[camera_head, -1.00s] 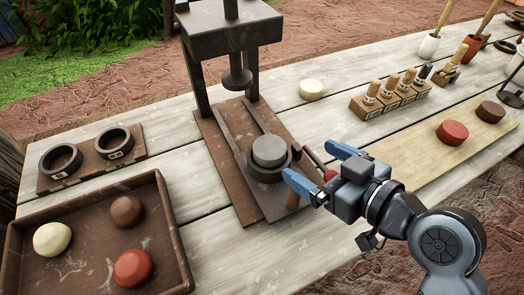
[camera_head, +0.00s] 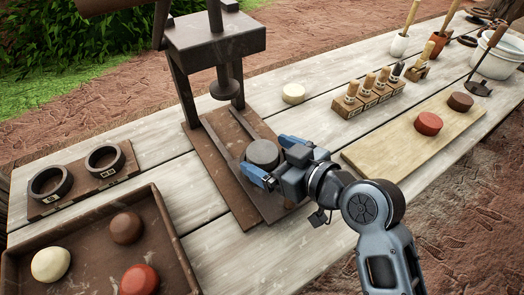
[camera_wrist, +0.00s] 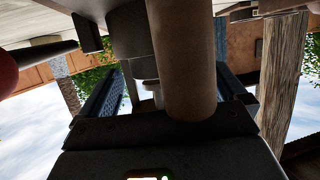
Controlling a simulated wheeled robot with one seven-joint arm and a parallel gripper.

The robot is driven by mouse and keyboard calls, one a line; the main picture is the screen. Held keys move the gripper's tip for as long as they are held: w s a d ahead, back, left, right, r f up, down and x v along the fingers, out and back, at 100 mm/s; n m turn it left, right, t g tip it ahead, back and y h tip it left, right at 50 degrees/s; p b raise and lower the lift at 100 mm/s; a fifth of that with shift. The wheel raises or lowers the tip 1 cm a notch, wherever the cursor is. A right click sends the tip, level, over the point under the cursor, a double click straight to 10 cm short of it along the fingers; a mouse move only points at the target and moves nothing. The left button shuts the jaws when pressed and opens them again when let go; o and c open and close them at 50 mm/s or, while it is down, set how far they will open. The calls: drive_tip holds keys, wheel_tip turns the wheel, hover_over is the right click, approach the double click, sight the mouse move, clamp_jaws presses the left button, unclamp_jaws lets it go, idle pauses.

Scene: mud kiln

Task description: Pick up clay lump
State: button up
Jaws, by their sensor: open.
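A grey round lump (camera_head: 262,151) sits on the base of the dark press. Its lower part is partly hidden by my gripper. My gripper (camera_head: 273,160) is open at the right side of this lump, with one blue finger nearer the camera and the other behind. I cannot tell whether the fingers touch it. In the wrist view a brown cylinder (camera_wrist: 182,60) stands between the two dark fingers. Other lumps lie in the tray: cream (camera_head: 51,265), brown (camera_head: 126,228) and red (camera_head: 139,280).
The press frame (camera_head: 212,40) stands over the lump. The brown tray (camera_head: 172,238) is front left, with two rings (camera_head: 104,160) behind it. A pale board (camera_head: 385,160) at right carries a red (camera_head: 428,123) and a brown lump (camera_head: 461,101). A stamp rack (camera_head: 367,98) stands behind.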

drive_tip(key=shift+w+a+f, duration=0.25)
drive_tip(key=shift+w+a, duration=0.15)
drive_tip(key=shift+c, duration=0.5)
drive_tip(key=c, duration=1.2)
